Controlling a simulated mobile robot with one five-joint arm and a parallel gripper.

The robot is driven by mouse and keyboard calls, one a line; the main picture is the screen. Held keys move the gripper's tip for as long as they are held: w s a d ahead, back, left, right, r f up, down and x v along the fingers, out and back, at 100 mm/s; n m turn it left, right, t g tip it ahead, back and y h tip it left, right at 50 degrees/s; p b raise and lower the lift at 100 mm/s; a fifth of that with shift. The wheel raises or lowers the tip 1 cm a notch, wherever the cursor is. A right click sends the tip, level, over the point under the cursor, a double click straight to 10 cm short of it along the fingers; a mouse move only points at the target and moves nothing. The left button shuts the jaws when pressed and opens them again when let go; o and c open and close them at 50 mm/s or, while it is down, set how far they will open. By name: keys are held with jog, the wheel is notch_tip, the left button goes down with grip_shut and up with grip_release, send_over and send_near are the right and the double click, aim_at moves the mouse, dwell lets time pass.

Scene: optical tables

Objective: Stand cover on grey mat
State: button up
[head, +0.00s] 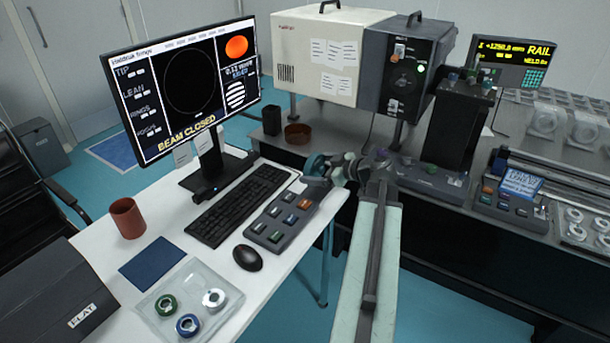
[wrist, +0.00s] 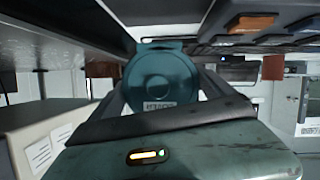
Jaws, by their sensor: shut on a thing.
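The cover (wrist: 152,78) is a round teal disc with a raised rim and a small pale label with upside-down lettering in the wrist view. My gripper (wrist: 155,95) is shut on it, with a dark finger on each side. In the head view, the teal cover (head: 315,164) shows small at the end of my gripper (head: 325,171), above the right edge of the white desk, near the button panel. My gripper hides part of it there. I cannot make out a grey mat for sure in either view.
The white desk holds a monitor (head: 185,85), keyboard (head: 238,203), button panel (head: 284,220), mouse (head: 247,258), red-brown cup (head: 127,218), dark blue mat (head: 153,262) and clear tray (head: 225,318) of rings. Behind, the optical table carries a brown ring-shaped dish (head: 298,134) and black cup (head: 271,121).

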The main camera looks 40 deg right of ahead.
notch_tip(320, 180, down, 4)
jog(key=b, duration=0.4)
jog(key=shift+w+a+r, duration=0.1)
jog(key=shift+a+r, duration=0.1)
jog(key=shift+r, duration=0.1)
jog(key=shift+f, duration=0.1)
jog(key=o, duration=1.3)
jog(key=shift+c, duration=0.2)
jog(key=shift+d+r+p, duration=0.1)
jog(key=shift+r+p, duration=0.15)
jog(key=shift+p, duration=0.2)
jog(key=p+v, duration=0.4)
jog(key=v, duration=0.8)
jog(key=shift+f, duration=0.15)
